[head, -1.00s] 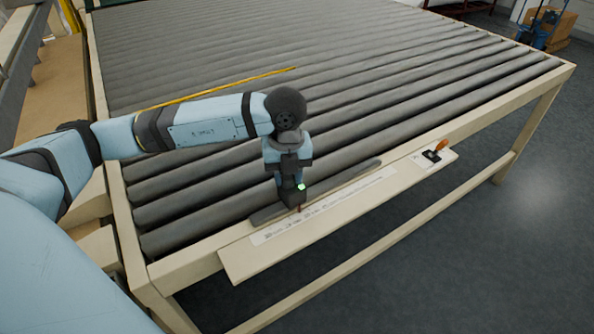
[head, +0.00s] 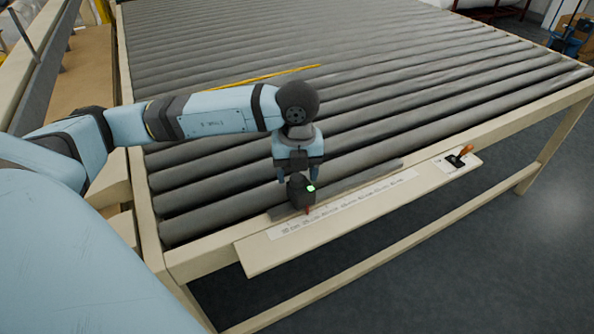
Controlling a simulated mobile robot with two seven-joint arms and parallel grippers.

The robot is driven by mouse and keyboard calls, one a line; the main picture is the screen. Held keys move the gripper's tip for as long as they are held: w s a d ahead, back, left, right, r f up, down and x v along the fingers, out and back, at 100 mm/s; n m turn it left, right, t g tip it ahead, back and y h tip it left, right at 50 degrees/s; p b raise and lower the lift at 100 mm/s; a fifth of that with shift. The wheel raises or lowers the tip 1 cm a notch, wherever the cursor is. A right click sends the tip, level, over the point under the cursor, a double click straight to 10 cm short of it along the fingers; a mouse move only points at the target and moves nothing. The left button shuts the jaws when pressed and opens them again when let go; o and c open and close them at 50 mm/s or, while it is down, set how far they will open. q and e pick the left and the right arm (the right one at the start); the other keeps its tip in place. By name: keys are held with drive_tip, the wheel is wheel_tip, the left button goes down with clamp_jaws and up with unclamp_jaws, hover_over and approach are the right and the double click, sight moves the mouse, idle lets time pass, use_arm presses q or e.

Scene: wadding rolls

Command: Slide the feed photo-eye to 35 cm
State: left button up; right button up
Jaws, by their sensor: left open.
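The feed photo-eye (head: 298,194) is a small black block with a green light on top and a red pointer at its foot. It sits on a dark grey rail (head: 362,180) along the front of the roller table, toward the rail's left end. A white scale strip (head: 345,204) runs beside the rail; its figures are too small to read. My left gripper (head: 299,180) points down at the photo-eye, open, with one finger at each side of its top. Whether the fingers touch it I cannot tell. My right gripper is not in view.
A lever with an orange handle (head: 465,150) stands on a white plate at the right end of the cream ledge (head: 262,256). Grey rollers (head: 430,95) fill the table behind, with a yellow strip (head: 270,77) lying across them. Open floor lies in front.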

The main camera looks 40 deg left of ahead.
sight(297, 177)
use_arm(q)
wheel_tip(297, 177, up, 13)
idle(0.3)
drive_tip(key=shift+f, duration=0.1)
idle(0.4)
